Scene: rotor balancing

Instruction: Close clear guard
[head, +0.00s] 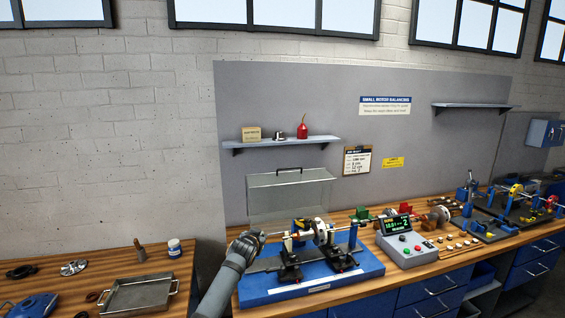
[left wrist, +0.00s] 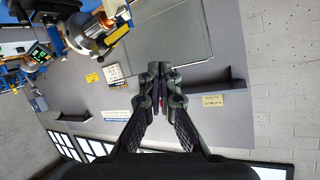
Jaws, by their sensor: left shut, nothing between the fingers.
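The clear guard (head: 290,198) is a see-through box-like cover with a dark handle (head: 289,170) on its top edge. It stands raised behind the blue balancing machine (head: 310,287). In the left wrist view the guard (left wrist: 172,35) shows as a large pale panel beyond the fingers. My left gripper (head: 259,237) is at the machine's left end, below and in front of the raised guard. Its fingers (left wrist: 160,72) are shut and empty. I cannot tell whether they touch anything. The rotor (head: 321,231) sits on the machine's supports. My right gripper is out of view.
A control box (head: 405,242) with a lit display stands right of the machine. A shelf (head: 280,142) hangs on the wall panel above the guard. A metal tray (head: 140,294) lies on the left bench. More fixtures (head: 515,205) crowd the bench at far right.

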